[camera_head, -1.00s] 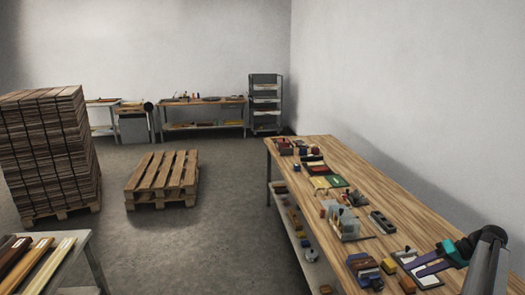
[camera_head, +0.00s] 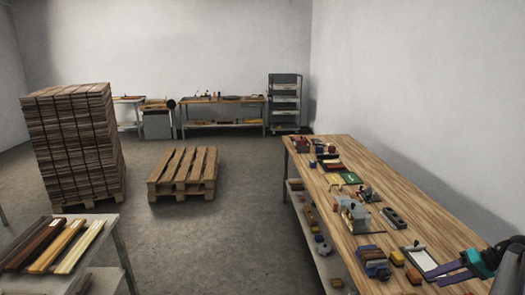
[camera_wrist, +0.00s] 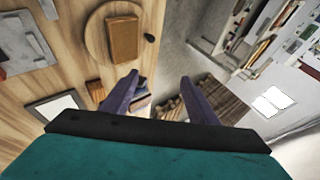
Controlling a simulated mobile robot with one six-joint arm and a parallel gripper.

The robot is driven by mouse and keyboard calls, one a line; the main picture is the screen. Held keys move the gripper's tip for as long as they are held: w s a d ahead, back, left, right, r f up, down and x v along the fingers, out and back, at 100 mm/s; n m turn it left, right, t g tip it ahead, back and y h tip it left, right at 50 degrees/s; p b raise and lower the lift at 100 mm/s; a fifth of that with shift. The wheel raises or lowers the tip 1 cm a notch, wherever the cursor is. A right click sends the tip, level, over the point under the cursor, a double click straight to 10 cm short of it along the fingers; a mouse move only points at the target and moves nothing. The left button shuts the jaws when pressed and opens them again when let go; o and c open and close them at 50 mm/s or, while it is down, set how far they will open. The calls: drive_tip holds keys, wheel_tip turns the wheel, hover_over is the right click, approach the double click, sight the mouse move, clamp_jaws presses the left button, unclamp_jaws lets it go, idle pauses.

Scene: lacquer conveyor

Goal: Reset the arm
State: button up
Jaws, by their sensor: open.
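My gripper (camera_head: 440,274) shows at the lower right of the head view, with a teal body and purple fingers. It is near the front right part of the wooden workbench (camera_head: 375,222), beside a clipboard (camera_head: 420,258). In the wrist view the two purple fingers of my gripper (camera_wrist: 158,90) stand apart with nothing held between them. Part of my arm is cut off by the right edge of the head view.
Blocks and small tools crowd the bench's left edge, including a grey fixture (camera_head: 355,218). A wall runs along the bench's right side. A pallet (camera_head: 183,172) and a tall plank stack (camera_head: 75,140) stand on the floor. Open floor lies between the tables.

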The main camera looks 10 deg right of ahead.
drive_tip(key=w+a+f+n+g+y+b, duration=0.1)
drive_tip(key=w+a+f+b, duration=0.1)
drive_tip(key=w+a+f, duration=0.35)
drive_tip(key=w+a+f+n+g+y+b, duration=0.1)
drive_tip(key=w+a+f+g, duration=0.1)
drive_tip(key=a+f, duration=0.7)
drive_tip(key=s+a+f+n+g+b, duration=0.1)
drive_tip(key=s+a+f+g+b, duration=0.1)
drive_tip(key=a+f, duration=0.8)
drive_tip(key=s+a+f+n+g+b, duration=0.15)
drive_tip(key=a+f, duration=0.45)
drive_tip(key=a, duration=0.9)
drive_tip(key=s+a+f+g+h+b, duration=0.3)
drive_tip(key=s+a+f+g+b, duration=0.15)
drive_tip(key=s+a+f, duration=1.1)
drive_tip(key=s+d+f+m+h, duration=0.1)
drive_tip(key=s+d+f+h, duration=0.1)
drive_tip(key=s, duration=0.5)
drive_tip(key=s+d+f+m+h+b, duration=0.1)
drive_tip(key=s+d+f+h, duration=0.2)
drive_tip(key=s+f, duration=0.3)
drive_tip(key=shift+s+f+h, duration=0.2)
drive_tip(key=shift+s+h, duration=0.35)
drive_tip(key=shift+h, duration=0.15)
